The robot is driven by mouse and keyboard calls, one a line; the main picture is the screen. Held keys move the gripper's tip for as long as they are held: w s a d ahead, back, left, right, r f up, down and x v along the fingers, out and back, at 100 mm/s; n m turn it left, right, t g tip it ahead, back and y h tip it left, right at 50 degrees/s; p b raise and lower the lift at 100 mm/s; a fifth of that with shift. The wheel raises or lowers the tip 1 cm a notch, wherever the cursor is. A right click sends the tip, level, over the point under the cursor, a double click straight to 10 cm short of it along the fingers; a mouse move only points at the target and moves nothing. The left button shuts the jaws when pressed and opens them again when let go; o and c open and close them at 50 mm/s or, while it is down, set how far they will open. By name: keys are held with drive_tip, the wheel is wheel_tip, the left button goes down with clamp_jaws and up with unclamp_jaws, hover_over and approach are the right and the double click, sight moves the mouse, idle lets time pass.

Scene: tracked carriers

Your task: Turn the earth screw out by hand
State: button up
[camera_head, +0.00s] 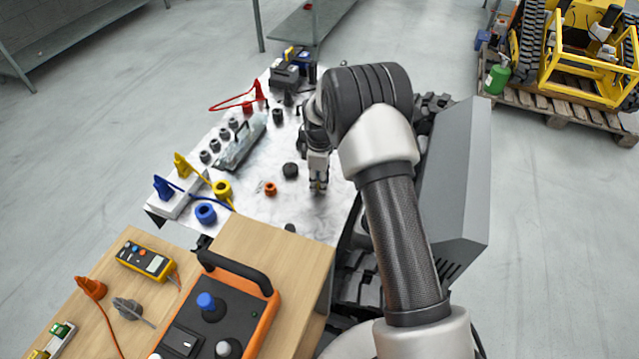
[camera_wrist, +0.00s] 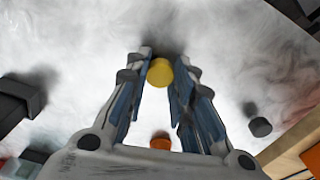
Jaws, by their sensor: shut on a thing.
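The earth screw shows as a round yellow head (camera_wrist: 160,72) between my fingertips in the wrist view. My gripper (camera_wrist: 160,80) is shut on it, with a blue-padded finger on each side. In the head view my gripper (camera_head: 318,184) points down at the white marbled top (camera_head: 250,210), and only a little yellow shows at its tips. The screw's shank and thread are hidden, so I cannot tell how far it sits in the surface.
An orange ring (camera_head: 270,188) and a black knob (camera_head: 290,170) stand left of my gripper. Yellow (camera_head: 222,189) and blue (camera_head: 205,213) rings lie further left. A wooden box (camera_head: 275,250) with an orange-and-black controller (camera_head: 220,315) is in front. Bare surface surrounds the fingertips.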

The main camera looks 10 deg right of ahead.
drive_tip(key=n, duration=0.4)
drive_tip(key=shift+n, duration=0.4)
drive_tip(key=n, duration=0.4)
drive_tip(key=shift+s+n, duration=0.1)
drive_tip(key=shift+n, duration=0.2)
drive_tip(key=o, duration=0.9)
